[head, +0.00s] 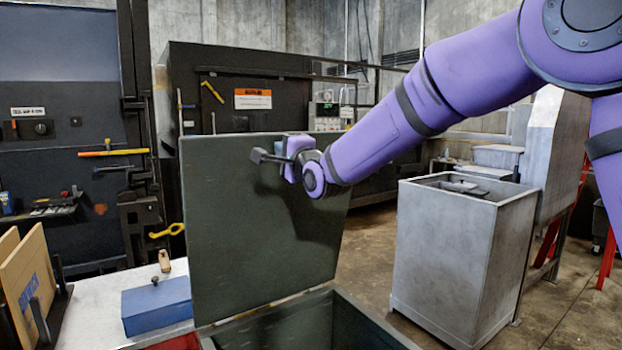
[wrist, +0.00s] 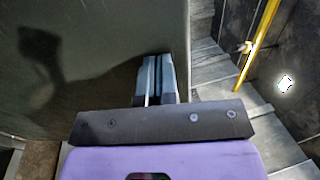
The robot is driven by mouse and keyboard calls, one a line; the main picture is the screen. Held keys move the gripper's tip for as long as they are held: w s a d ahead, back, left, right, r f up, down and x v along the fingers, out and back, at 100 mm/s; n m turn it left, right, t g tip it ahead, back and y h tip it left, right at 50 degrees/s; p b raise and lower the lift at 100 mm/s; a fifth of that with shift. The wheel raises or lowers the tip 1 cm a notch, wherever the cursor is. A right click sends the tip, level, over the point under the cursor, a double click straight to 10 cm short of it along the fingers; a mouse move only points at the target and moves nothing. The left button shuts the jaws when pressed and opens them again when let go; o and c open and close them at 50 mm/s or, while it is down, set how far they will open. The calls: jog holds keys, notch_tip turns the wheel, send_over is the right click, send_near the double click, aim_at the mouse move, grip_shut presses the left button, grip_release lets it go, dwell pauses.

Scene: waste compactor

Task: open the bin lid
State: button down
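The dark green bin lid (head: 240,235) stands nearly upright at the edge of the bin (head: 372,318). The bin's open top and part of its inside show at the bottom of the head view. My gripper (head: 257,156) is in front of the lid's upper part, on the side facing the bin opening. In the wrist view the lid (wrist: 85,45) fills the left side and my gripper's fingers (wrist: 156,78) are together near its right edge, with nothing seen between them. I cannot tell whether they touch the lid.
A grey metal box (head: 450,250) stands on the floor to the right. A table (head: 160,285) with a blue box (head: 157,305) is to the left. A dark compactor machine (head: 270,75) stands behind the lid. Some floor is clear between the bin and the grey box.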

jog(key=w+a+g+h, duration=0.1)
jog(key=w+a+g, duration=0.1)
jog(key=w+a, duration=0.4)
jog(key=w+a+r+g+h, duration=0.1)
jog(key=w+a+g, duration=0.1)
jog(key=w+a, duration=0.4)
jog(key=shift+w+h, duration=0.3)
jog(key=shift+w, duration=2.55)
